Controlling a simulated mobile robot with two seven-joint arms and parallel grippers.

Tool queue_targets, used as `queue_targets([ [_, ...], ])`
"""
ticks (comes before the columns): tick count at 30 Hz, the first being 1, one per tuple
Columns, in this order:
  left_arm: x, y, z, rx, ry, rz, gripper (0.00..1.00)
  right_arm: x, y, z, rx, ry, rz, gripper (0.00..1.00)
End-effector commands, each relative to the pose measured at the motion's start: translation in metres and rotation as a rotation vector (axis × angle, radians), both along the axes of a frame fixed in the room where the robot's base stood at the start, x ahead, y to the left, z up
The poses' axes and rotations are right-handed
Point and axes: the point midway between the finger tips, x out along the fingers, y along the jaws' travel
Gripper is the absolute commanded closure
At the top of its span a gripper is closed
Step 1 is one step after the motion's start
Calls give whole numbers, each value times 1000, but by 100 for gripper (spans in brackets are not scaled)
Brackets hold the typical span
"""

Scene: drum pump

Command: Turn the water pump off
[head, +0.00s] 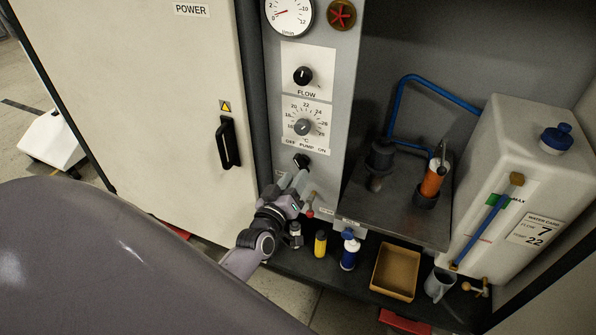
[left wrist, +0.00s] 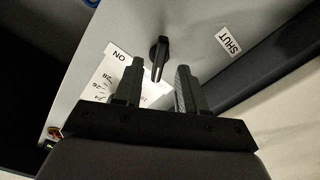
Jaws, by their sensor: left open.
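The pump switch (head: 302,160) is a small black knob under the "OFF PUMP ON" lettering on the grey control panel (head: 336,110). My left gripper (head: 294,179) is open just below and in front of it, with its fingers pointing at the panel. In the left wrist view the black knob (left wrist: 158,50) shows between the two spread fingers of the left gripper (left wrist: 160,70), near their tips. The fingers do not visibly hold it. The exact gap, and which label the knob points to, I cannot tell. My right gripper is not in view.
Above the switch are a temperature dial (head: 303,127), a flow knob (head: 303,76) and a round gauge (head: 289,14). A small red-tipped lever (head: 310,212) is close right of my gripper. Bottles and a tan tray (head: 396,271) stand below. A white tank (head: 520,180) is right.

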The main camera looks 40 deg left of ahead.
Motion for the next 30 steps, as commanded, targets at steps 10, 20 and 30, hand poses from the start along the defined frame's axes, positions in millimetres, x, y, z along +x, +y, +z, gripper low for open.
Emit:
queue_targets([
  [10,-33,-7,0,-1,1,-1,60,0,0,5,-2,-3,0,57],
  [20,-34,-7,0,-1,0,0,60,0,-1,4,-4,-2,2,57],
  [30,-41,-15,4,27,32,-31,60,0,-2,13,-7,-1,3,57],
])
